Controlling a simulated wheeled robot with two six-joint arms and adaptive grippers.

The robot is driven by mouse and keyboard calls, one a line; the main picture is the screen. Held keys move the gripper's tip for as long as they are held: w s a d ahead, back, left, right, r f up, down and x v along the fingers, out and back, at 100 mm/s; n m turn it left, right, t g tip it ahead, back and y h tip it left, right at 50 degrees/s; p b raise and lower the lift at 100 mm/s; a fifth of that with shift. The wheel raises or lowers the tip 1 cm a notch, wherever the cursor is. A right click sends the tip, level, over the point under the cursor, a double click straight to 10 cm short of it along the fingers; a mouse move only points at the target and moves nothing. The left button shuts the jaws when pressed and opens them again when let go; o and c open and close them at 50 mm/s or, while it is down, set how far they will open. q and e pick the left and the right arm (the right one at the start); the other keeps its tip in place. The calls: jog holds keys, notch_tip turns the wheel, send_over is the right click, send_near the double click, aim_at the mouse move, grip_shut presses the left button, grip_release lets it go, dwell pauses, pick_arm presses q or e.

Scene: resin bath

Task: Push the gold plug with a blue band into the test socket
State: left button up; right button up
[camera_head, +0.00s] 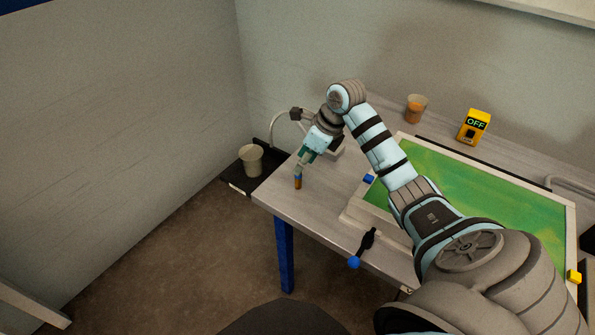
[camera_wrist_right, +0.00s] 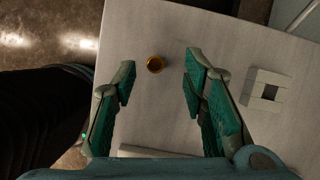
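The gold plug (camera_head: 298,183) with a blue band stands near the left corner of the table. A pale block with a square dark hole (camera_wrist_right: 282,80), possibly the test socket, sits right of the fingers. My left gripper is not in view.
A green-filled framed bath (camera_head: 520,212) covers the table's right side. A yellow box reading OFF (camera_head: 473,127) and an orange-filled cup (camera_head: 415,110) stand behind it. A white bucket (camera_head: 251,159) is beyond the left edge. A black-and-blue handle (camera_head: 362,248) is at the front.

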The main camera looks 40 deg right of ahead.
aim_at(298, 179)
jog(key=x, duration=0.4)
jog(key=shift+s+a+f+b, duration=0.2)
jog(key=shift+f+b, duration=0.1)
jog(key=shift+b, duration=0.05)
grip_shut()
